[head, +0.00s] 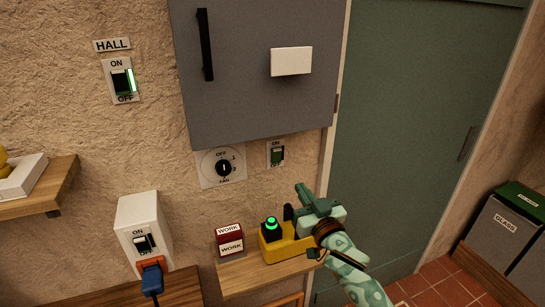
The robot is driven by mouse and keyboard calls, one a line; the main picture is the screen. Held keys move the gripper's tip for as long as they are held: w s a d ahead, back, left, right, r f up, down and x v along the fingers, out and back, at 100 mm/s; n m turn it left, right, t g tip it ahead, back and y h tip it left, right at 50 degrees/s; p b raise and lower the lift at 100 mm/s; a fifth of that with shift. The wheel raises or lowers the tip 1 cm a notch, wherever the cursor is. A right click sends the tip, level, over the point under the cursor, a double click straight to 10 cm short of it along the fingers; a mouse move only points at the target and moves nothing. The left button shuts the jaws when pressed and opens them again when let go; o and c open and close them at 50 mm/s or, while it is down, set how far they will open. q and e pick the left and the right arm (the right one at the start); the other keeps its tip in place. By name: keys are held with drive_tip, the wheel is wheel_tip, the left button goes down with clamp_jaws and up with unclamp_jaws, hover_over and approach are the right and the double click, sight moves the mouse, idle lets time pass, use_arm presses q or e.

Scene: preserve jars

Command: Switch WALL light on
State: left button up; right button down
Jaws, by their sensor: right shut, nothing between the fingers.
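No sign reading WALL shows. A switch (277,154) with ON above it sits on the wall under the grey cabinet; its lower edge and setting are too small to read surely. A second switch (121,82), under a HALL sign (112,45), is at the upper left with a lit green strip beside its rocker. My right gripper (298,197) is shut and empty, below and slightly right of the switch under the cabinet, apart from it. It is over the right part of a yellow box and hides some of it. My left gripper is not in view.
The cabinet (250,110) overhangs the fan dial (223,168). A red WORK box (230,242) and the yellow box (286,248) with a glowing green button stand on a wooden shelf (245,282). A white socket box (141,220) holds an orange plug. A green door (420,120) is right.

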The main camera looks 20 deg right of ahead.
drive_tip(key=shift+s+d, duration=0.1)
approach(278, 151)
drive_tip(key=w, duration=0.4)
drive_tip(key=w+r, duration=0.1)
drive_tip(key=w, duration=0.1)
drive_tip(key=shift+w+d+b, duration=0.15)
drive_tip(key=shift+w+b, duration=0.15)
drive_tip(key=shift+w, duration=0.1)
drive_tip(key=shift+w+r+p, duration=0.15)
drive_tip(key=shift+r+p, duration=0.35)
drive_tip(key=shift+p, duration=0.7)
drive_tip(key=shift+f+b, duration=0.35)
drive_tip(key=shift+f, duration=0.05)
